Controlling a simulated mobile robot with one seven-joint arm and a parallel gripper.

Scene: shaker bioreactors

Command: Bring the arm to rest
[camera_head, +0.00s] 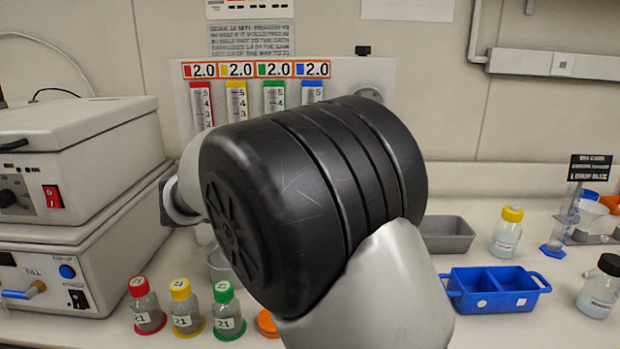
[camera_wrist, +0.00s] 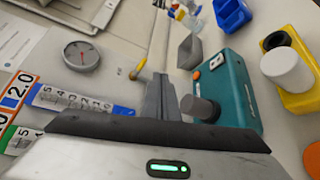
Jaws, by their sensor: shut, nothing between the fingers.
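My arm fills the middle of the head view, with a large black joint and pale grey links. My gripper is hidden behind it there. In the wrist view my gripper (camera_wrist: 160,80) shows as two grey fingers close together, with nothing between them. Its body with a green light lies along the bottom edge. The fingers point over the bench, past a teal device (camera_wrist: 228,90) with a grey knob. I cannot tell from this view how high they are above the bench.
Three capped bottles, red (camera_head: 146,305), yellow (camera_head: 185,307) and green (camera_head: 227,310), stand at the front. Stacked white instruments (camera_head: 75,165) are on the left. A blue divided tray (camera_head: 495,290), a grey bin (camera_head: 446,234) and a yellow-capped bottle (camera_head: 507,232) are on the right. A flowmeter panel (camera_head: 345,75) stands behind.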

